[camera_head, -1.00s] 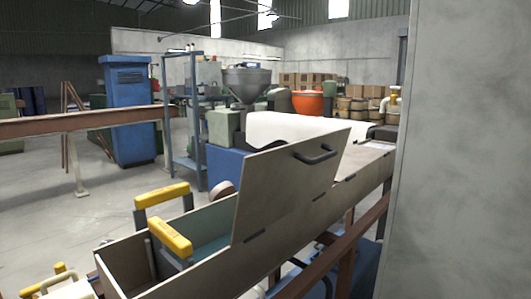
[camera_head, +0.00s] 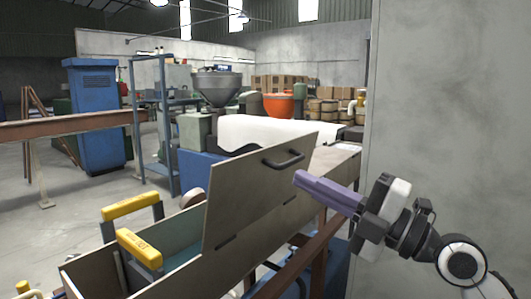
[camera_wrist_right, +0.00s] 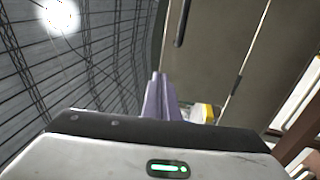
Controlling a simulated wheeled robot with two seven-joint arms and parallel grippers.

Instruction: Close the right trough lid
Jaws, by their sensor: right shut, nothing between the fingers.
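The right trough lid (camera_head: 250,190) is a grey-beige panel standing raised and tilted on the long trough (camera_head: 195,275), with a dark bar handle (camera_head: 284,160) near its upper right. It also shows in the right wrist view (camera_wrist_right: 220,50), with part of the handle (camera_wrist_right: 180,22). My right gripper (camera_head: 298,178) has purple fingers, shut and empty, pointing left just right of the lid; I cannot tell whether it touches. The fingers also show in the wrist view (camera_wrist_right: 160,95). My left gripper is not in view.
Yellow-handled items (camera_head: 140,248) stand in the trough's open left part. A flat closed section (camera_head: 335,165) extends behind the lid. A grey wall or pillar (camera_head: 450,120) rises close on the right. A brown rail (camera_head: 300,265) runs below the trough.

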